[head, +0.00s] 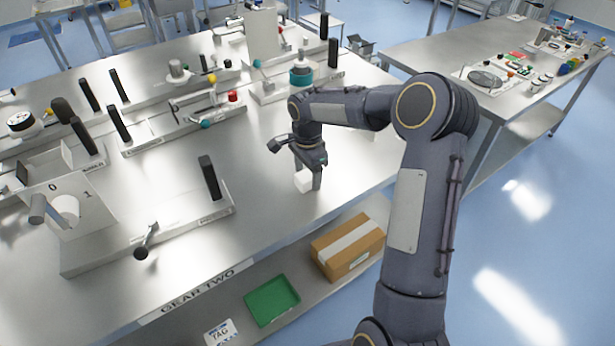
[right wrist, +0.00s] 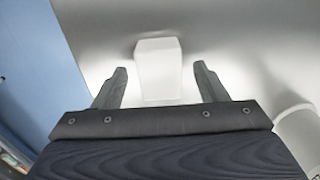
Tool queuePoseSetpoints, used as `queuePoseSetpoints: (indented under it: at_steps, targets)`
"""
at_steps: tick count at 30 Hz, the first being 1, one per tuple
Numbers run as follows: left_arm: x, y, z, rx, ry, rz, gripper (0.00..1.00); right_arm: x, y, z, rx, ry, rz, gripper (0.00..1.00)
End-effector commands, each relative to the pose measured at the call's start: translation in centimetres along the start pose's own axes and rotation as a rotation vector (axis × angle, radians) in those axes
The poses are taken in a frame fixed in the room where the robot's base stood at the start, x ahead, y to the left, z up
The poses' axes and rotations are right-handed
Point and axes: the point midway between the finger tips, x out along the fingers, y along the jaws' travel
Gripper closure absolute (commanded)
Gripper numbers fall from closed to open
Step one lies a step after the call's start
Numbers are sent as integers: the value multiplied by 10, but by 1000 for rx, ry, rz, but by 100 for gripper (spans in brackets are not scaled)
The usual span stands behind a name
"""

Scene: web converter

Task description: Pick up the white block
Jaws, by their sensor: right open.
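The white block (head: 303,181) stands on the metal table near its front right edge. My right gripper (head: 305,172) is directly above and around it in the head view, and a finger hides part of the block. In the right wrist view the white block (right wrist: 158,70) lies between the two open fingers of the right gripper (right wrist: 158,85), with a gap on each side. The fingers do not appear to touch it. My left gripper is not in view.
The metal table (head: 265,205) carries several fixtures with black posts to the left and behind. A lower shelf holds a cardboard box (head: 348,247) and a green tray (head: 272,300). A second table (head: 440,60) stands at the right. The table around the block is clear.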

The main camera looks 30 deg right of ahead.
Motion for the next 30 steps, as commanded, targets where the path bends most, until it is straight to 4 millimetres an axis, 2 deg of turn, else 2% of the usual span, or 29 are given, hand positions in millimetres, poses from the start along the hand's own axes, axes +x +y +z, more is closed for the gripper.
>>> queuePoseSetpoints:
  at_steps: [3,10,21,30]
  targets:
    - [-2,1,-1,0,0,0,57,9,0,0,-1,-2,1,34]
    - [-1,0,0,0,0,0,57,10,0,0,-1,-1,-1,34]
    - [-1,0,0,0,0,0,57,10,0,0,-1,-1,-1,82]
    - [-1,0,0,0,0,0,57,8,0,0,-1,0,-2,84]
